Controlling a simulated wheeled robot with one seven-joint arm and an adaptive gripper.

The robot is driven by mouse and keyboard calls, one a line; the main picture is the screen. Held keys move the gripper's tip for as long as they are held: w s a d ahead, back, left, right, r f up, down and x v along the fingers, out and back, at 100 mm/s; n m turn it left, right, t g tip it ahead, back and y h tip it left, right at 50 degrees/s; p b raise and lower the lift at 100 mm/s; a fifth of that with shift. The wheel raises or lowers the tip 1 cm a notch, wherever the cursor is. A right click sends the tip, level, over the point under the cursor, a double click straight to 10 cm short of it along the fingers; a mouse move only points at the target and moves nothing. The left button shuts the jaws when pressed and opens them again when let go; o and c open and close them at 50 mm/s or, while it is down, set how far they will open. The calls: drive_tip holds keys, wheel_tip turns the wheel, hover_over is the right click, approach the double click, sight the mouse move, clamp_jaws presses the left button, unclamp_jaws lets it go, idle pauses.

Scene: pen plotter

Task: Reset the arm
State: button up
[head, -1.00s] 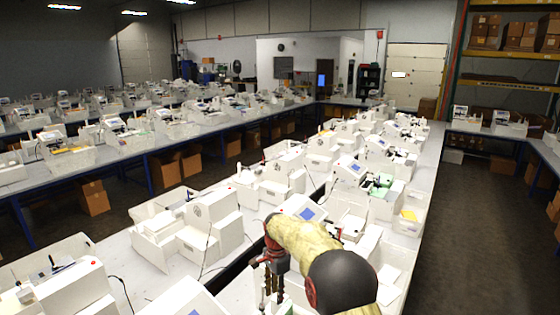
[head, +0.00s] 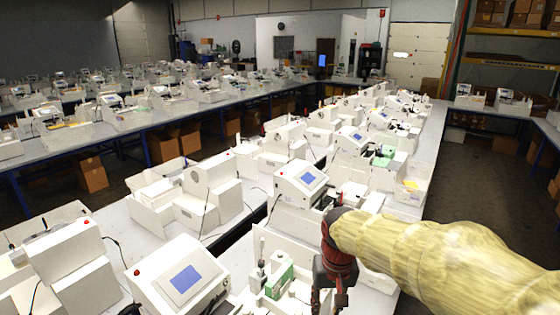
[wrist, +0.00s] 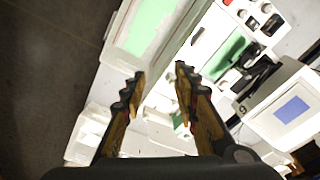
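My gripper (wrist: 158,88) shows in the wrist view with its two fingers apart and nothing between them. It hangs above the white work units on the bench. In the head view my gripper (head: 330,290) is at the lower middle, beside a white unit holding a green part (head: 281,278); its fingers are small and partly hidden there. My arm, in a yellowish cover, reaches in from the right edge.
White plotter units with blue screens (head: 185,279) crowd the long bench (head: 425,165). A white box unit (wrist: 290,108) is close on the right in the wrist view. Dark open floor (head: 480,200) lies to the right. Shelves with boxes (head: 515,60) stand at the back right.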

drive_tip(key=s+d+f+t+b, duration=0.1)
drive_tip(key=s+d+f+b, duration=0.1)
drive_tip(key=s+f+b, duration=0.2)
drive_tip(key=s+d+f+t+b, duration=0.2)
drive_tip(key=s+d+f+b, duration=0.1)
drive_tip(key=s+b, duration=0.5)
drive_tip(key=s+d+f+t+b, duration=0.1)
drive_tip(key=s+d+f+b, duration=0.1)
drive_tip(key=s+f+b, duration=0.2)
drive_tip(key=s+b, duration=0.2)
drive_tip(key=s, duration=0.1)
drive_tip(key=shift+s+d+f, duration=0.25)
drive_tip(key=shift+d+f, duration=0.05)
drive_tip(key=shift+f, duration=0.05)
idle(1.0)
